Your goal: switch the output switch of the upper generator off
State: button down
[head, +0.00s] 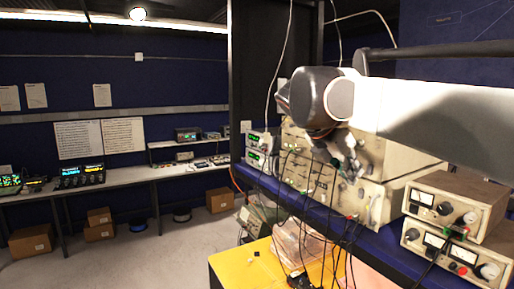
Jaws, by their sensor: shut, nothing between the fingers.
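Beige bench instruments with knobs and cables stand stacked on a blue shelf (400,245). I cannot tell for sure which is the upper generator; one upper beige unit (375,150) is partly behind my arm, above a lower beige unit (375,203). My gripper (349,173) is shut and empty, pointing down in front of these panels. Its fingers overlap the fronts in the picture, and I cannot tell whether they touch. The output switch cannot be made out; it is too small or hidden behind my gripper.
Two small units with green displays (254,140) stand left of the beige stack. Two meter-faced power supplies (455,205) are stacked at right. Black cables (325,225) hang before the fronts. A yellow surface (232,268) lies below. Open floor (165,255) is at left.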

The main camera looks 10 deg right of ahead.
aim_at(370, 178)
jog(key=d, duration=0.1)
jog(key=w+d, duration=0.1)
jog(key=shift+d+f+p, duration=0.15)
jog(key=shift+d+p, duration=0.15)
jog(key=shift+s+d+f+t+h+b, duration=0.15)
jog(key=shift+f+t+h+b, duration=0.25)
jog(key=shift+h+b, duration=0.7)
jog(key=shift+y, duration=0.3)
jog(key=shift+r+p, duration=0.5)
jog(key=shift+r, duration=0.3)
